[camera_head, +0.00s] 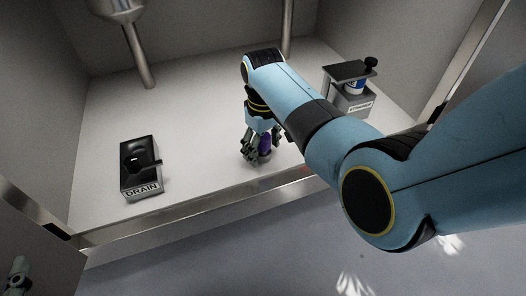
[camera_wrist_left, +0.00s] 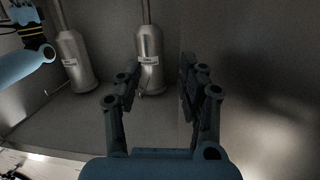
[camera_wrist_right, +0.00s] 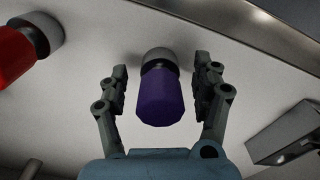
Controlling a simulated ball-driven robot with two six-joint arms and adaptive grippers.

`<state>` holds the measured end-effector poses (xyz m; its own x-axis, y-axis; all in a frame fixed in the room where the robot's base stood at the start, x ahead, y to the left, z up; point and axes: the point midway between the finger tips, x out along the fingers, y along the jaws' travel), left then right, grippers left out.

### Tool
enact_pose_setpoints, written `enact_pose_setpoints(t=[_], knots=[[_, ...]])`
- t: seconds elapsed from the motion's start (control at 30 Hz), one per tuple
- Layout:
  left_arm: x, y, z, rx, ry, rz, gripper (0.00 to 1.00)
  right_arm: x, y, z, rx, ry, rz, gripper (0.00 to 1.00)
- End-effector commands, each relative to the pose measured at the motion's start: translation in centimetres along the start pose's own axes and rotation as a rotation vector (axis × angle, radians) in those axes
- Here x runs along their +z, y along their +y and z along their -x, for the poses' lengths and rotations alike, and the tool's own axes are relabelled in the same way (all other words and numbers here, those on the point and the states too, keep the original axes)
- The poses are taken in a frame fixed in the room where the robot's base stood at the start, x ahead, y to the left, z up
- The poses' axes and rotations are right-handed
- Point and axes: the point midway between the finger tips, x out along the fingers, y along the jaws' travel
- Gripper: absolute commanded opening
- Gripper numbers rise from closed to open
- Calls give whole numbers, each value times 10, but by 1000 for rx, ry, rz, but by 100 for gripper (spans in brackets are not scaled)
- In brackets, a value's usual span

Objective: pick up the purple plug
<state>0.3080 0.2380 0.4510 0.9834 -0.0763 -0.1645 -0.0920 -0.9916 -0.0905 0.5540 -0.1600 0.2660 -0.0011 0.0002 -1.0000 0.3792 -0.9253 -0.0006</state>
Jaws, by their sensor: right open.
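The purple plug (camera_wrist_right: 160,97) has a grey rounded end and shows in the right wrist view, between the two fingers of my right gripper (camera_wrist_right: 163,85). The fingers are open, with a gap on both sides of the plug. In the head view my right gripper (camera_head: 254,153) reaches down to the pale floor, and a small part of the purple plug (camera_head: 265,144) shows beside its fingers. My left gripper (camera_wrist_left: 160,82) is open and empty in the left wrist view.
A red plug (camera_wrist_right: 15,55) with a grey end lies near the purple one. A black box labelled DRAIN (camera_head: 139,167) stands at the left. A grey labelled box (camera_head: 351,98) stands at the right. Metal vessels (camera_wrist_left: 150,65) stand beyond my left gripper. Floor between is clear.

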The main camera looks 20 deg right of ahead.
Motion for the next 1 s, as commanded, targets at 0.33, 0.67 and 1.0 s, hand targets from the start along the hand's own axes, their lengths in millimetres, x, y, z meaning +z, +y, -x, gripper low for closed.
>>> enact_pose_setpoints(t=[0.33,0.67,1.0], knots=[[-20,-1,-8,0,82,-8,40,0,0,-4,0,1,0,66],[-20,-1,-8,0,80,-8,40,0,0,-4,0,1,0,36],[-20,-1,-8,0,79,-8,40,0,0,-4,0,0,0,0]])
